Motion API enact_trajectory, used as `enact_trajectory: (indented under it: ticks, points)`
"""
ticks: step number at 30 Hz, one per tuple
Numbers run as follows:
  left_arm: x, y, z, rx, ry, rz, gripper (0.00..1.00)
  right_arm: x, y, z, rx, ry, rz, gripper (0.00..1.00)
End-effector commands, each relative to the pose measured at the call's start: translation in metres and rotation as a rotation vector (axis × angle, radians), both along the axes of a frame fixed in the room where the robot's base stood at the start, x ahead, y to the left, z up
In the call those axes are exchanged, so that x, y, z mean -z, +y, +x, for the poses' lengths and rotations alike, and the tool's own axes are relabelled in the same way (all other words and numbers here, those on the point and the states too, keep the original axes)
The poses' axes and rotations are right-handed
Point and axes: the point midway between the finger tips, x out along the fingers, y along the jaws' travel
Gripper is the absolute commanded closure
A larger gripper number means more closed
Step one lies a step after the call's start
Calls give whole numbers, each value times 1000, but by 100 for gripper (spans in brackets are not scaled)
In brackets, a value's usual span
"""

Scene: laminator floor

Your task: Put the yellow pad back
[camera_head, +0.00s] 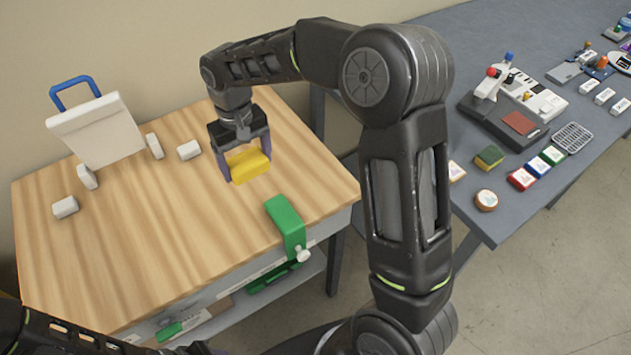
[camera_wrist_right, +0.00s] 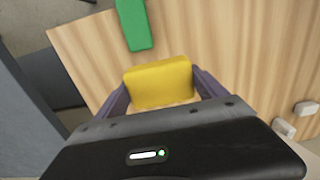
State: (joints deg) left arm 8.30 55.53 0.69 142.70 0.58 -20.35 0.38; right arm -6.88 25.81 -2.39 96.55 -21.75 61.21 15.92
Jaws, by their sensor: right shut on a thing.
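The yellow pad (camera_head: 249,165) is a small yellow block between the fingers of my right gripper (camera_head: 244,170), over the wooden table. My right gripper is shut on it. The pad (camera_wrist_right: 160,82) also shows between the purple-grey fingers in the right wrist view; I cannot tell whether its underside touches the wood. My left gripper is not in view; only a dark piece of my left arm shows at the bottom left of the head view.
A green clamp (camera_head: 287,222) sits on the wooden table's (camera_head: 150,250) front right edge. A white board with a blue handle (camera_head: 98,132) and several white blocks stand at the back left. A grey table (camera_head: 470,215) at right holds a device (camera_head: 510,110), coloured pads and a sponge (camera_head: 489,157).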

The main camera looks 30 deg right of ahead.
Motion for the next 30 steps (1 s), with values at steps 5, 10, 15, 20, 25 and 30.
enact_trajectory:
  ticks: [5, 10, 15, 20, 25, 30]
  points:
    - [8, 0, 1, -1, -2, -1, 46, 6, -23, -1, 9, 0, 3, 63]
    - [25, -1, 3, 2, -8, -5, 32, 15, -87, -11, 23, -1, 6, 63]
    - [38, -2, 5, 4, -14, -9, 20, 20, -149, -31, 26, -1, 3, 63]
    - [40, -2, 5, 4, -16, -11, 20, 19, -172, -40, 22, -1, 0, 63]
    - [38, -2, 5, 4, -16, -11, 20, 18, -172, -40, 21, -1, 0, 63]
    - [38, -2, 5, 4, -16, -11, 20, 21, -171, -41, 21, 1, 0, 63]
